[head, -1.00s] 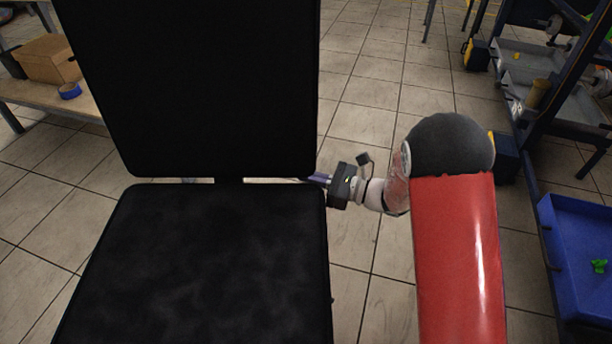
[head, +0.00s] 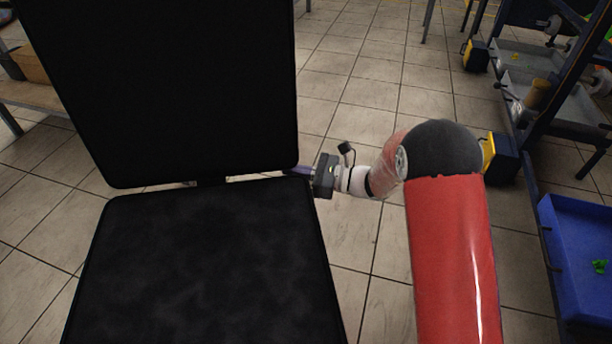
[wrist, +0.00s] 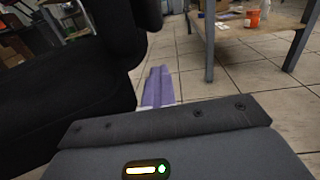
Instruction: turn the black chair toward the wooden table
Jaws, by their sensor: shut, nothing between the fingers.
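The black chair (head: 205,265) fills the left half of the head view, its backrest (head: 170,90) on the far side and its seat nearer me. My gripper (head: 299,172) is at the chair's right side, by the gap between seat and backrest, pointing left. Its purple fingers are shut and empty; their tips are partly hidden in the head view. In the wrist view the shut fingers (wrist: 158,88) lie beside the dark chair (wrist: 60,105); I cannot tell whether they touch it. A wooden table (head: 45,96) stands at the far left, partly hidden by the backrest.
A cardboard box (head: 28,66) sits on that table. A dark rack with grey trays stands at the right, with a blue bin (head: 580,260) below. The wrist view shows a table (wrist: 240,28) with an orange container.

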